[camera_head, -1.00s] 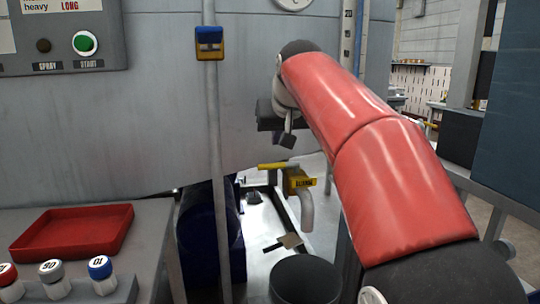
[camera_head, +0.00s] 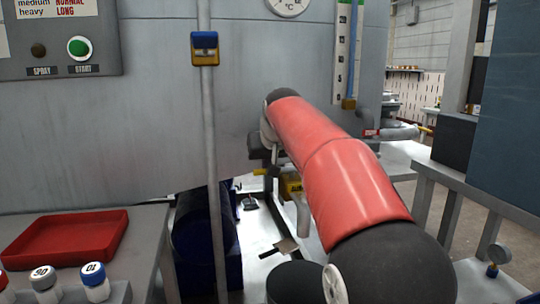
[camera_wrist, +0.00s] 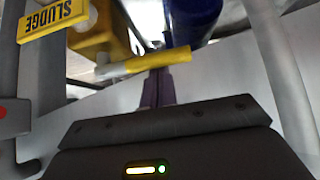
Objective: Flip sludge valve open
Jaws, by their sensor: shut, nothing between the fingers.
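The sludge valve (camera_head: 292,187) is a yellow body on a grey pipe below the tank, partly hidden by my arm in the head view. In the wrist view its yellow body (camera_wrist: 98,32) and the SLUDGE label (camera_wrist: 57,18) are at the upper left. Its yellow handle (camera_wrist: 150,65) points sideways to the right in the wrist view. My gripper (camera_wrist: 158,85) is shut and empty, with its narrow fingers at the handle and the handle crossing in front of them. I cannot tell whether they touch. In the head view my gripper (camera_head: 274,168) is small and dark beside the valve.
The grey tank (camera_head: 150,140) fills the background, with a vertical pipe (camera_head: 208,130) in front. A dark bucket (camera_head: 293,283) stands below the valve. A red tray (camera_head: 65,238) and capped bottles (camera_head: 95,280) are on the left bench. A grey railing (camera_head: 470,195) is at right.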

